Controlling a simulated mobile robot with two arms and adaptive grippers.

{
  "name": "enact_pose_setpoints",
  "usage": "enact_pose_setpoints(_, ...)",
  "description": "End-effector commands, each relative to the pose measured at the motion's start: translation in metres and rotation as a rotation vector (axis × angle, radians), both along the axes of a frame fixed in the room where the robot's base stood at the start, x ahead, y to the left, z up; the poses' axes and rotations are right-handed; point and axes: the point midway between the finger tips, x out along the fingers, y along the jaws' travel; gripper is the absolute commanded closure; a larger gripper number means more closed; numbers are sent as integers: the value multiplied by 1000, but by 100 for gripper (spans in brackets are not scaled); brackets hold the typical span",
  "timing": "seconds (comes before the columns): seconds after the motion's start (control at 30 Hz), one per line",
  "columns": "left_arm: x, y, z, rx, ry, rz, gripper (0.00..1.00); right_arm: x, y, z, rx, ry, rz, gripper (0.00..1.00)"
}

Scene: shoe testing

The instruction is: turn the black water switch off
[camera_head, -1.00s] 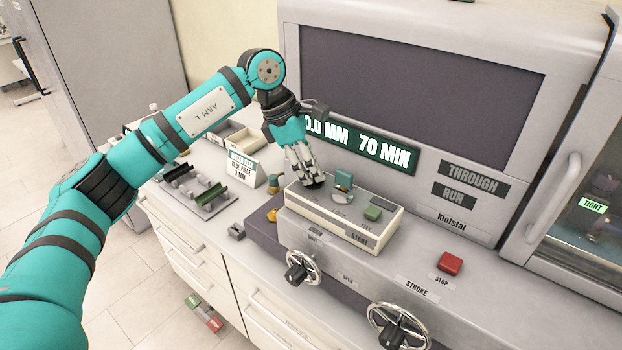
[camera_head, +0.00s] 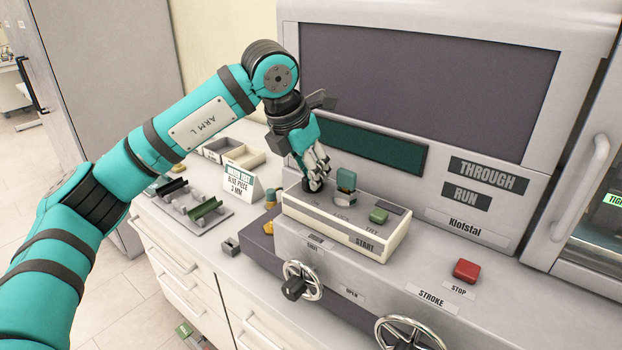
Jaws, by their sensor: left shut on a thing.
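The black switch (camera_head: 309,186) stands at the left end of the cream control box (camera_head: 385,247), mostly hidden by my fingers. My left gripper (camera_head: 315,182) reaches down from above and is shut on it. A teal switch (camera_head: 345,180) stands just right of it on the same box, and a green button (camera_head: 379,215) sits farther right. The labels by the switches are too small to read surely. My right gripper is out of view.
The display strip (camera_head: 375,150) behind the box is dark. A red stop button (camera_head: 466,270) and two handwheels (camera_head: 302,281) are in front. A small sign (camera_head: 238,180), trays (camera_head: 235,153) and a rack (camera_head: 195,205) crowd the counter at left.

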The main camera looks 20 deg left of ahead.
Motion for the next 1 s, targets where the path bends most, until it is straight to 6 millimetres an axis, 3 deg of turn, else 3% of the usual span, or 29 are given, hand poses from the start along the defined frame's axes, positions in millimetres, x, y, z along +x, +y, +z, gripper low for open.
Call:
enact_pose_setpoints(0.33,0,0,1,0,-1,116,100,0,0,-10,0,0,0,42)
enact_pose_setpoints(0.83,0,0,1,0,-1,133,100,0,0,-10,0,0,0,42)
enact_pose_setpoints(0.87,0,0,1,0,-1,133,80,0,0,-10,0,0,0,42)
enact_pose_setpoints(1.0,0,0,1,-1,-1,132,62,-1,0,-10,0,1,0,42)
